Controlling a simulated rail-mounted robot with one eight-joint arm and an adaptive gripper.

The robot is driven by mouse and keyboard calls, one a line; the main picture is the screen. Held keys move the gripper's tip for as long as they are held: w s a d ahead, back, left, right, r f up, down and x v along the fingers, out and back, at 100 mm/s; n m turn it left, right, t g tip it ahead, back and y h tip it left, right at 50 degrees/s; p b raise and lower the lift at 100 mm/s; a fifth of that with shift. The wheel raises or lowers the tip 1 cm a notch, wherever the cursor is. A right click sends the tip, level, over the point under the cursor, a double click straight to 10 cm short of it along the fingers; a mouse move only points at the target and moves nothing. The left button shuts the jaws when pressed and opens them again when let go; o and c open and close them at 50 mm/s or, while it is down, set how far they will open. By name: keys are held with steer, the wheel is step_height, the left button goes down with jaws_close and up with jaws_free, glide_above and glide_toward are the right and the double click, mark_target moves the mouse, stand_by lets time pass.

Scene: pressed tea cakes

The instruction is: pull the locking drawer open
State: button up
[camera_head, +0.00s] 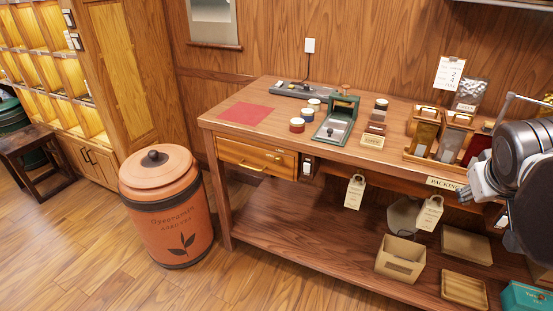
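The drawer (247,159) is at the left end of the wooden workbench (225,118), under its top. It has a light wood front and a small handle (251,167), with a small lock-like fitting (278,154) near its upper right. Its front looks about flush with the bench, so it appears closed. My gripper (480,186) is at the right edge, near the bench's front and far to the right of the drawer. Its fingers are small and partly hidden, so I cannot tell whether it is open or shut.
A large orange canister (166,208) with a lid stands on the floor just left of the drawer. A red mat (246,113), several tins and a green device (337,121) are on the bench top. Floor in front of the bench is clear.

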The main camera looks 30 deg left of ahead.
steer(key=w+a+f+n+t+b, duration=0.1)
steer(key=w+a+f+n, duration=0.3)
steer(key=a, duration=0.7)
steer(key=w+a+f+n+t+b, duration=0.1)
steer(key=w+a+f, duration=0.1)
steer(key=w+a, duration=0.65)
steer(key=w+a+f+n+t+b, duration=0.1)
steer(key=w+a+f+n+b, duration=0.15)
steer(key=a, duration=1.15)
steer(key=n+t+y+b, duration=0.3)
steer(key=n+t+b, duration=0.1)
steer(key=n+b, duration=0.2)
glide_toward(250, 168)
steer(key=x, duration=1)
steer(key=shift+w+a+f, duration=0.1)
steer(key=shift+w+f, duration=0.05)
steer(key=shift+w, duration=0.1)
jaws_close()
